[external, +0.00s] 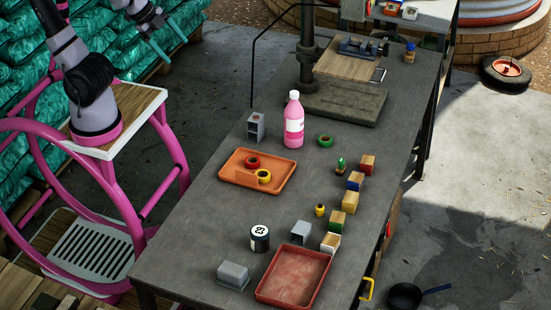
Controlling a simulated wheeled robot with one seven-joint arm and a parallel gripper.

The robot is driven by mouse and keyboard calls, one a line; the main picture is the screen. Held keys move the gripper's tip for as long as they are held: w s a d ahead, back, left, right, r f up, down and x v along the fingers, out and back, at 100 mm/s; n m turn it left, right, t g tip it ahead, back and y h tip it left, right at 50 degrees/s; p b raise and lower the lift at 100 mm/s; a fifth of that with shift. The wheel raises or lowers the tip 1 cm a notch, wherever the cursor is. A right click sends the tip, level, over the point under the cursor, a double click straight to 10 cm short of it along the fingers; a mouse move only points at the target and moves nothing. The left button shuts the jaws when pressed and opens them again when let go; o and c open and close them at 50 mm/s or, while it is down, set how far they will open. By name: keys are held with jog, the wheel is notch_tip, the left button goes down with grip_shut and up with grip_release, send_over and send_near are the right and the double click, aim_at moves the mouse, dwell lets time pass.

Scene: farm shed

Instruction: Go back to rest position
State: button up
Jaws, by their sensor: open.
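My gripper (160,38) is at the top left, raised over the green sacks and to the left of the table (190,225). Its fingers are apart and nothing shows between them. It is clear of the table and of everything on it. My arm rises from the wooden-topped pink frame at the left, and its upper part runs out of the top of the picture.
On the table are an orange tray (230,178) with red and yellow rings, a pink bottle (293,122), a red tray (270,293), a dark tin (260,240) and several coloured blocks. A drill press (342,104) stands at the back. Green sacks (95,40) are stacked below my gripper.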

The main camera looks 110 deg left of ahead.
jog(key=shift+t+h, duration=0.7)
jog(key=shift+t, duration=0.2)
jog(key=d, duration=0.1)
jog(key=s+d+r, duration=0.1)
jog(key=d+r, duration=0.1)
jog(key=shift+s+d, duration=0.15)
jog(key=shift+s, duration=0.15)
